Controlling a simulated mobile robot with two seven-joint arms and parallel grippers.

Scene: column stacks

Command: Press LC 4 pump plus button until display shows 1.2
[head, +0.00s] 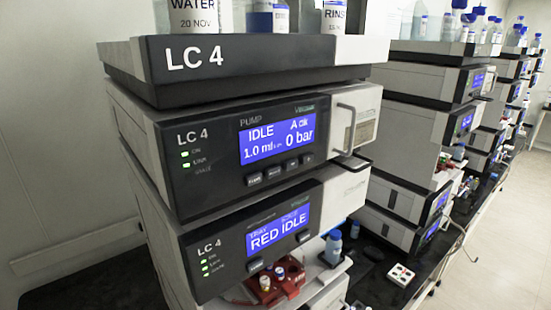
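The LC 4 pump module (215,185) stands in the middle of the nearest stack in the head view. Its blue display (277,140) reads IDLE, 1.0 ml, 0 bar. A row of small dark buttons (275,173) sits below the display; their labels are too small to read, so I cannot tell which one is plus. Neither of my grippers is in view.
Below the pump, an LC 4 tray module (225,245) shows RED IDLE. A black LC 4 bottle tray (250,55) lies on top, with bottles labelled WATER and RINSE. A red vial rack (270,285) sits low in front. More stacks (430,125) run back along the bench at right.

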